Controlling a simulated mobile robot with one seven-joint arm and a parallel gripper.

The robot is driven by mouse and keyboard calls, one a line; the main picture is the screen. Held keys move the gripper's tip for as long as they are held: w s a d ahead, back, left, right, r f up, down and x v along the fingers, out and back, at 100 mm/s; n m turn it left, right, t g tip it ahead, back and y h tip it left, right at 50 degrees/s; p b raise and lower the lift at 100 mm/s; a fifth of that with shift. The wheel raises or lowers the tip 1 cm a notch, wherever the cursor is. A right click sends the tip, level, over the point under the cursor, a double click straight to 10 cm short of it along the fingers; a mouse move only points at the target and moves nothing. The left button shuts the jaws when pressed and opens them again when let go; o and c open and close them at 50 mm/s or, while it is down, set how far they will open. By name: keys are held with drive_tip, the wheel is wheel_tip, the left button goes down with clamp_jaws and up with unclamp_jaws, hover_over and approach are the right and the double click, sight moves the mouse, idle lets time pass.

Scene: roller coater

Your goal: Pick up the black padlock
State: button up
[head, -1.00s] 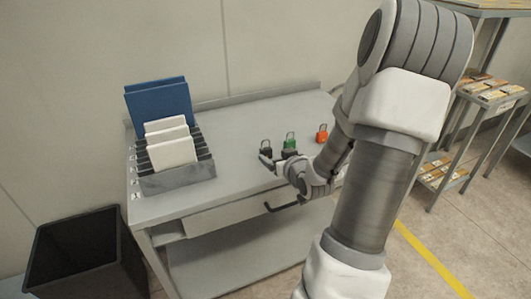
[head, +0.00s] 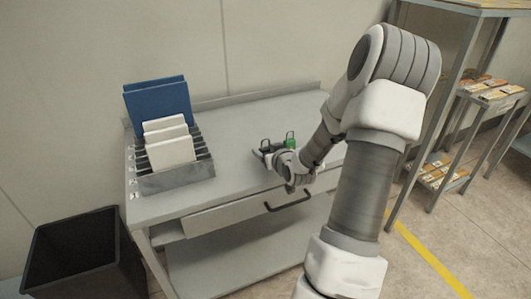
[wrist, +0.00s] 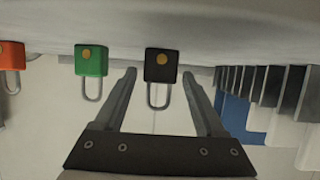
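The black padlock (wrist: 161,66) shows in the wrist view, which is upside down, with its shackle pointing down the picture. It lies between the two fingers of my gripper (wrist: 160,77), near their tips. The fingers are open, with gaps on both sides of the padlock. In the head view the black padlock (head: 266,145) stands upright on the grey workbench, partly covered by my gripper (head: 265,157), which is low at the bench top in front of it.
A green padlock (wrist: 91,61) stands close beside the black one, just outside one finger. An orange padlock (wrist: 12,56) is farther along; my arm hides it in the head view. A slotted rack (head: 178,180) with blue and white panels stands on the bench at left.

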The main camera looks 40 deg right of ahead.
clamp_jaws()
drive_tip(key=shift+r, duration=0.1)
